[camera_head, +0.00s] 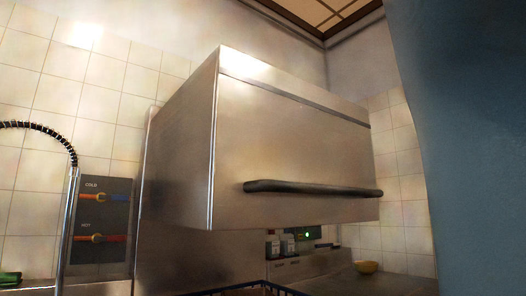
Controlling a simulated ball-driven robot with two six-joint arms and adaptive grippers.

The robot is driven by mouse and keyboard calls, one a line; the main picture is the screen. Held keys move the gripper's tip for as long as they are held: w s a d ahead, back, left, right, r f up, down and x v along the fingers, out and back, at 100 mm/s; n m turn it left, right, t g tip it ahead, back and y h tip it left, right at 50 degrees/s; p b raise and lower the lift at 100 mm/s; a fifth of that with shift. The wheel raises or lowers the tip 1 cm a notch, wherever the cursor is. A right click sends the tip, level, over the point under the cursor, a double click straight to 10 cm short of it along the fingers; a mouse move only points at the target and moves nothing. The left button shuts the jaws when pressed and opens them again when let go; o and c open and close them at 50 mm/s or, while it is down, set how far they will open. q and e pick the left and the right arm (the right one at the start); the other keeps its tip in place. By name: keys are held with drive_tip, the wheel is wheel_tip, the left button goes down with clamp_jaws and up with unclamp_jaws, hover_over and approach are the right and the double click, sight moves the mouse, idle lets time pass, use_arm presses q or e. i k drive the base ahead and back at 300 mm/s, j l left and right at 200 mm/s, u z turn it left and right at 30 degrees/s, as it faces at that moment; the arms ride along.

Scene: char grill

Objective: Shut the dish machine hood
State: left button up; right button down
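The dish machine hood (285,145) is a large stainless steel box in the middle of the head view. It is raised, with an open gap under its lower edge. A dark horizontal bar handle (312,188) runs along the lower front of the hood. Under the hood, part of a dark blue rack (268,286) shows at the bottom edge of the view. Neither gripper is in view, and nothing is seen touching the handle.
A panel with cold and hot valves (102,225) and a coiled hose (50,128) are at left. A green light (307,235) glows behind the gap. A yellow bowl (367,267) sits on the right counter (395,287). A large blue surface (470,140) blocks the right side.

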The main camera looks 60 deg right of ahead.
sight(245, 142)
drive_tip(key=z, duration=2.15)
